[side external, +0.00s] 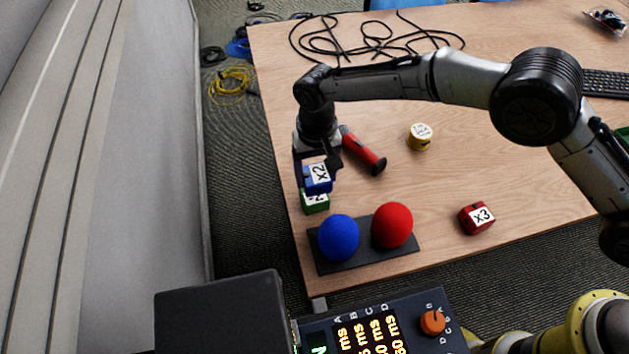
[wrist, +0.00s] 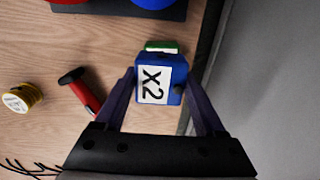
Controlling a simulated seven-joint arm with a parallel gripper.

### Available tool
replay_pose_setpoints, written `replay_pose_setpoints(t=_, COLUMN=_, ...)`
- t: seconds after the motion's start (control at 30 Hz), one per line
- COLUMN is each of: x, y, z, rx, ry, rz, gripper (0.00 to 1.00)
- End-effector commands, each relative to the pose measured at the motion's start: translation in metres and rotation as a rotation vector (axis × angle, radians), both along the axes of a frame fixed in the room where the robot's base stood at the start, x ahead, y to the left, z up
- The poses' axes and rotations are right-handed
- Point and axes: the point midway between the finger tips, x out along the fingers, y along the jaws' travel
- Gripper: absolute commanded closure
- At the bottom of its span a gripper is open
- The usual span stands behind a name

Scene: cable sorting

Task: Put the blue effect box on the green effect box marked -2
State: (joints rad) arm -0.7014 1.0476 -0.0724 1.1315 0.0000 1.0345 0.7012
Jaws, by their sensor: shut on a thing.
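The blue effect box (side external: 316,180), marked x2, is between the fingers of my gripper (side external: 317,172), which is shut on it. It also shows in the wrist view (wrist: 161,79) between the two fingers (wrist: 160,85). The green effect box (side external: 315,203) is directly below the blue box near the table's left edge. Only a strip of the green box (wrist: 161,46) shows past the blue box in the wrist view. Its marking is mostly hidden. I cannot tell whether the two boxes touch.
A dark stand with a blue ball (side external: 338,237) and a red ball (side external: 392,225) is close in front. A red-handled tool (side external: 362,151) lies right of my gripper. Black cable (side external: 375,40) lies at the back.

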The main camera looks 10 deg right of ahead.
Motion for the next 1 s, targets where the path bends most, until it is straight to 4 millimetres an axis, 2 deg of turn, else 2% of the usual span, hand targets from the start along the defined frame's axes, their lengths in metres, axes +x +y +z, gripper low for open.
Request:
replay_pose_setpoints(t=0.13, x=0.004, y=0.004, z=-0.009, rx=0.0, ry=0.0, rz=0.0, gripper=0.93)
replay_pose_setpoints(t=0.33, x=0.004, y=0.003, z=-0.035, rx=-0.001, ry=0.001, rz=0.0, gripper=0.93)
replay_pose_setpoints(t=0.7, x=0.004, y=0.003, z=-0.039, rx=0.0, ry=0.0, rz=0.0, gripper=0.93)
replay_pose_setpoints(t=0.73, x=0.003, y=0.003, z=-0.04, rx=0.0, ry=0.0, rz=0.0, gripper=0.26)
replay_pose_setpoints(t=0.87, x=0.003, y=0.003, z=-0.039, rx=0.0, ry=0.0, rz=0.0, gripper=0.03)
replay_pose_setpoints(t=0.9, x=0.003, y=0.003, z=-0.039, rx=0.0, ry=0.001, rz=0.0, gripper=0.0)
replay_pose_setpoints(t=1.0, x=0.003, y=0.003, z=-0.039, rx=0.0, ry=0.0, rz=0.0, gripper=0.0)
